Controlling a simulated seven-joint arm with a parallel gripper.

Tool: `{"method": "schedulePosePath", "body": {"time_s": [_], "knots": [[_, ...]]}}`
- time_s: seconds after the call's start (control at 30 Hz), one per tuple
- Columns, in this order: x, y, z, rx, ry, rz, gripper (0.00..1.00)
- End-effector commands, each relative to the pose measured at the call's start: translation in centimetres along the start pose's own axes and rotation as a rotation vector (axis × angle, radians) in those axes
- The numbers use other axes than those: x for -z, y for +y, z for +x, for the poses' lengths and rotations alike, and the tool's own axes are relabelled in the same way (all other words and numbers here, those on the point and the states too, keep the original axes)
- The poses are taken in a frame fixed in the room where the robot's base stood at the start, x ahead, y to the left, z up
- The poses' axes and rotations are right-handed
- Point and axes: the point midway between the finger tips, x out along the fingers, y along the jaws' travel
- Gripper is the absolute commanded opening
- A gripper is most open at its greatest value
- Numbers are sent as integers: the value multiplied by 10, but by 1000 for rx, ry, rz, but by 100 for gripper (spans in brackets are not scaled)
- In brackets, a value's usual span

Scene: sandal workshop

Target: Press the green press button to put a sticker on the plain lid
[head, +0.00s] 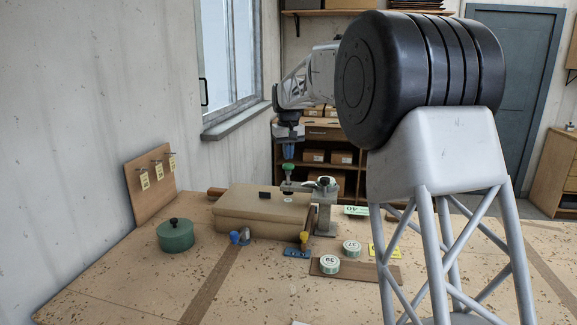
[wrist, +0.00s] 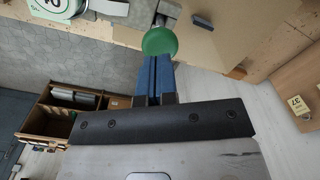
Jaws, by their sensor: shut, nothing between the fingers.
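A plain lid is not clearly made out; the area under the press is partly hidden by the box.
A green lidded pot (head: 175,235) stands left. A pegboard with yellow tags (head: 148,184) leans on the wall. The front table is mostly clear.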

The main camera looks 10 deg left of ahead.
Motion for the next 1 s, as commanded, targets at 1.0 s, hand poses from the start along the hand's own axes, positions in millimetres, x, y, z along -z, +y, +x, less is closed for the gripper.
{"method": "schedulePosePath", "body": {"time_s": [1.0], "knots": [[-1, 0, -31, 0, 1, 1, 0]]}}
